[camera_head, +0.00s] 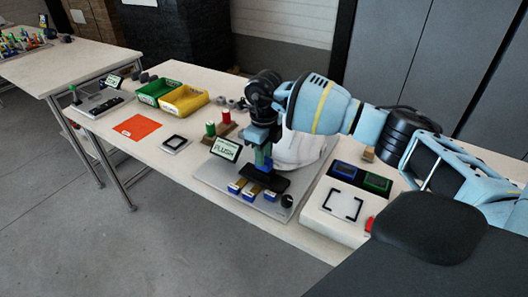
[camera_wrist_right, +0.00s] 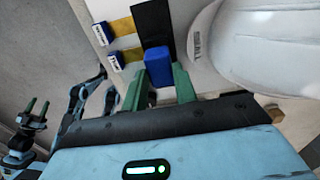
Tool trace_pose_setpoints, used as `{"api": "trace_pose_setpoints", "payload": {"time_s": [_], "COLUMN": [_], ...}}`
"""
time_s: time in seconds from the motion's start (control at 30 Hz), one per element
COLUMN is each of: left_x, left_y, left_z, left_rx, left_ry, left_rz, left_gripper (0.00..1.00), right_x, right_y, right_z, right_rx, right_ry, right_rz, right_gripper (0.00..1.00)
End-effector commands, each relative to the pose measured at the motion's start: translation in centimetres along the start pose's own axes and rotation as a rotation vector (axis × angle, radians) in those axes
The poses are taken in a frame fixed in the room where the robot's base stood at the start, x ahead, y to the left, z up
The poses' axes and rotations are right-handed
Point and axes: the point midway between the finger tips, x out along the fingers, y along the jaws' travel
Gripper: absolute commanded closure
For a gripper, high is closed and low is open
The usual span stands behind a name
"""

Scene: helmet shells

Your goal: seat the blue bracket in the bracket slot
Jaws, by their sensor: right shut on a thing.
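My right gripper (camera_head: 263,160) points down over the fixture plate, its green fingers (camera_wrist_right: 160,88) closed on the blue bracket (camera_wrist_right: 158,64). In the wrist view the bracket is a blue block between the fingertips, in front of a black bar (camera_wrist_right: 152,24). In the head view the black bar (camera_head: 268,181) lies just below the fingers; the slot itself is hidden, and I cannot tell whether the bracket touches it. The white helmet shell (camera_head: 300,148) stands right behind the gripper. My left gripper (camera_wrist_right: 35,112) shows small in the wrist view, its green fingers apart and empty.
A display reading PLUSH (camera_head: 225,148) stands left of the gripper. Blue and yellow clamps (camera_head: 251,192) and a black knob (camera_head: 287,201) are at the plate's front. A white station (camera_head: 340,207) with blue and green frames is to the right. Yellow (camera_head: 184,101) and green bins are farther left.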

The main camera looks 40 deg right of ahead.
Motion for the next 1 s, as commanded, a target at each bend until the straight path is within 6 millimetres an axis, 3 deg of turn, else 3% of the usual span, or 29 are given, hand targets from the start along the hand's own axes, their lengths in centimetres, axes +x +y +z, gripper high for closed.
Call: {"api": "trace_pose_setpoints", "payload": {"time_s": [0.5,1.0], "left_x": [-0.23,0.23], "left_y": [0.11,-0.04], "left_z": [0.75,0.08], "left_rx": [-0.002,0.000], "left_ry": [-0.014,0.000], "left_rz": [0.001,0.000], "left_gripper": [0.49,0.49], "right_x": [0.56,1.01], "right_y": [0.01,0.02], "right_z": [0.01,-0.01], "right_rx": [0.000,0.000], "right_ry": [0.000,0.001], "right_rz": [0.000,0.000], "right_gripper": [0.88,0.88]}}
